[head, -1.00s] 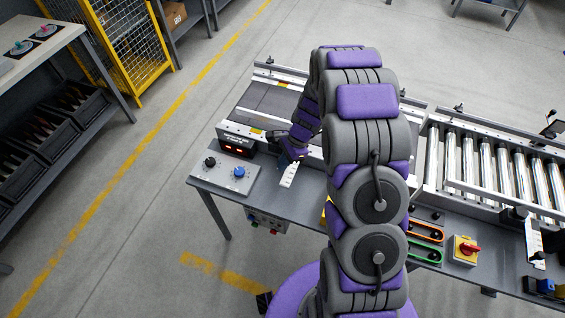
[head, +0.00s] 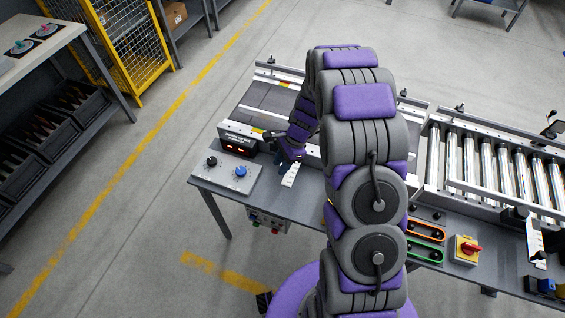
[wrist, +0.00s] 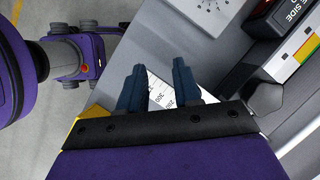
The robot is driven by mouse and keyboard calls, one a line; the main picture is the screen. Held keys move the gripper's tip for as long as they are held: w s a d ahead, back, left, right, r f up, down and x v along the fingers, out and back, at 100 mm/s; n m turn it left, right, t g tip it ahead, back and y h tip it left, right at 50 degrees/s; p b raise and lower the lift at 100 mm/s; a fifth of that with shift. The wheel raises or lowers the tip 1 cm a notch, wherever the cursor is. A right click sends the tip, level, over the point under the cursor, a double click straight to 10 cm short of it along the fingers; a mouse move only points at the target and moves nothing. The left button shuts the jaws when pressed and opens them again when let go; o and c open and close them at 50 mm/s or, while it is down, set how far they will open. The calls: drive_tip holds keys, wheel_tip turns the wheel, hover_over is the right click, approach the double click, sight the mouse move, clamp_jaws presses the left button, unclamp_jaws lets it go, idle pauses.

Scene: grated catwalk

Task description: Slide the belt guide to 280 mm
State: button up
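My gripper (wrist: 158,85) shows its two dark blue fingers apart in the wrist view, with nothing visibly clamped between them. A white scale strip (wrist: 160,97) with printed numbers, 300 and 280 among them, shows through the gap between the fingers. It also appears in the head view as a small white strip (head: 290,174) beside my gripper (head: 282,162). The belt guide cannot be clearly identified: a pale rail (wrist: 300,62) and a dark knob (wrist: 265,97) are at the right of the wrist view. My arm hides part of the conveyor belt (head: 262,103).
A roller conveyor (head: 490,165) and a red switch on a yellow box (head: 466,249) are at the right.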

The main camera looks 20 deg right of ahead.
drive_tip(key=o, duration=0.3)
drive_tip(key=shift+a, duration=0.5)
drive_tip(key=p+v, duration=0.3)
drive_tip(key=v, duration=1.4)
drive_tip(key=shift+d+r+p, duration=0.1)
drive_tip(key=shift+r+p, duration=0.05)
drive_tip(key=shift+p, duration=0.15)
